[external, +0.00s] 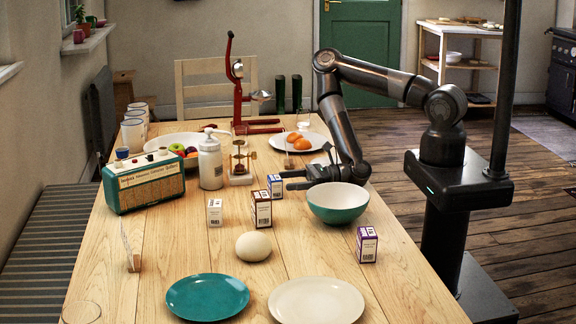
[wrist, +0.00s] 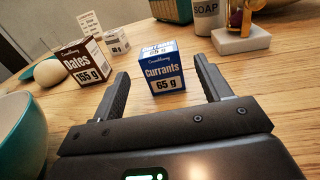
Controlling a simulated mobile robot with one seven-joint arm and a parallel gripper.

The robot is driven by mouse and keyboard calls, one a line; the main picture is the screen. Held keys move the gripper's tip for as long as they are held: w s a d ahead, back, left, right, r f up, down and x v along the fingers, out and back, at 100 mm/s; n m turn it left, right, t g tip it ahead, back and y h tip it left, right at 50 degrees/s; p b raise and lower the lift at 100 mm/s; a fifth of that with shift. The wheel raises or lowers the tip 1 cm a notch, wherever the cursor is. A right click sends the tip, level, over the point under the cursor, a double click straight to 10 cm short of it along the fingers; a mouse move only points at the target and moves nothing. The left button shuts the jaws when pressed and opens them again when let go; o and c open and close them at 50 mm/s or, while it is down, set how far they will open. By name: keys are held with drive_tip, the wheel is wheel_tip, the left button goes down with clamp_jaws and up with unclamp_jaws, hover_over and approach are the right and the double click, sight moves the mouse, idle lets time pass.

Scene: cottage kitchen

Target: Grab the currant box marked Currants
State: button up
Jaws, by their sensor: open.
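The Currants box (wrist: 162,68) is a small blue and white carton marked "Currants 65 g". It stands upright on the wooden table, and in the external view it is the small blue box (external: 274,187) left of my gripper. My gripper (external: 286,181) is open and low over the table. In the wrist view its two fingers (wrist: 163,86) point toward the box, one on each side of it in the picture. The box stands at or just beyond the fingertips; I cannot tell whether they touch it. Nothing is held.
A brown Dates box (wrist: 86,62) stands left of the Currants box in the wrist view. The teal bowl (external: 338,204) is close beside my gripper. A purple box (external: 366,244), a white box (external: 215,212), a soap bottle (external: 210,163) and a pale round dough (external: 253,246) stand around.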

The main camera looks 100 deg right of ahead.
sight(269, 181)
drive_tip(key=shift+w+a+r, duration=0.1)
drive_tip(key=shift+w+a, duration=0.05)
drive_tip(key=shift+w, duration=1.6)
drive_tip(key=shift+w+a, duration=0.1)
drive_tip(key=shift+w, duration=1.6)
drive_tip(key=c, duration=1.1)
drive_tip(key=shift+r, duration=0.1)
